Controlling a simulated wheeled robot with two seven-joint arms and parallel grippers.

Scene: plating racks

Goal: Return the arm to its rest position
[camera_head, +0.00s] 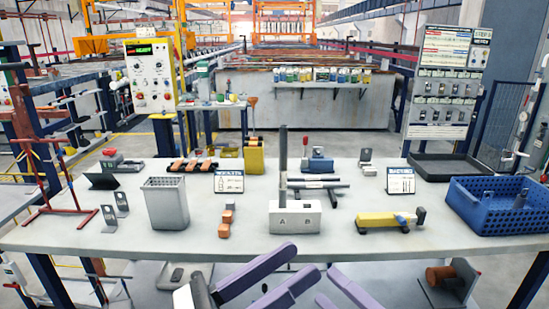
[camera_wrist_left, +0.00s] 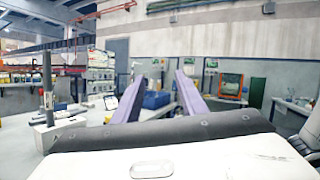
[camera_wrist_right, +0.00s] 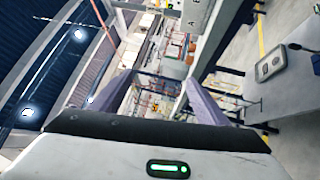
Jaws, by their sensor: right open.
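My left gripper (camera_head: 307,258) shows at the bottom middle of the head view, in front of the table's near edge. Its two purple fingers stand apart; the left wrist view shows nothing held between them (camera_wrist_left: 159,76). My right gripper (camera_head: 327,284) is lower and just to the right, partly cut off by the frame's bottom edge. Its fingers are also apart and empty in the right wrist view (camera_wrist_right: 159,80). Neither gripper appears to touch anything on the table. Most of both arms is out of the head view.
The pale table (camera_head: 255,236) holds a white block marked A with an upright post (camera_head: 295,217), a grey perforated bin (camera_head: 166,204), a yellow-handled tool (camera_head: 378,219), a blue basket (camera_head: 500,215) and a red wire stand (camera_head: 66,209). A lower shelf (camera_head: 400,292) holds a copper-coloured part.

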